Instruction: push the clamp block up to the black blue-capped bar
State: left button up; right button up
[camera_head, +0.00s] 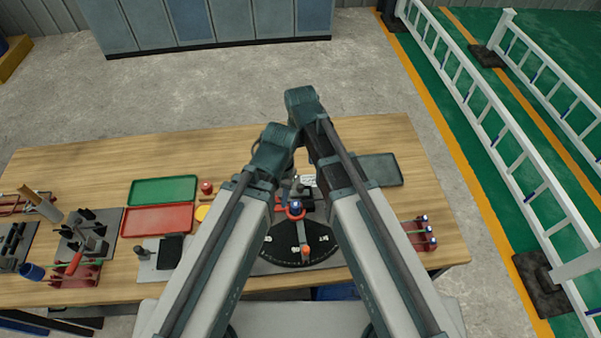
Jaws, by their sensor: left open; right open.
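A round black turntable disc (285,247) sits at the table's front middle, between my two arms. A blue-capped post (296,205) stands at its far edge with a red collar around its foot. An orange-capped post (305,251) stands nearer the front. Dark and red parts lie just behind the blue cap; I cannot tell which is the clamp block. My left gripper (285,188) is low behind the blue-capped post, largely covered by my arm. My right gripper (306,181) is slightly farther back, also largely covered. No contact can be made out.
Green (163,190) and red trays (157,219) lie left of my arms. A dark grey tray (380,169) lies right. A red rack of blue-capped pieces (420,236) stands at front right. Tool holders (88,235) fill the left end. The table's back strip (200,145) is clear.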

aim_at(300, 186)
jog(key=f+b, duration=1.3)
jog(key=b, duration=0.1)
jog(key=shift+w+a+f, duration=0.15)
jog(key=shift+w+f, duration=0.1)
jog(key=shift+w, duration=0.05)
pick_arm(q)
notch_tip(300, 186, down, 13)
jog(key=shift+f, duration=0.2)
pick_arm(e)
jog(key=shift+r, duration=0.1)
grip_shut()
dwell(0.4)
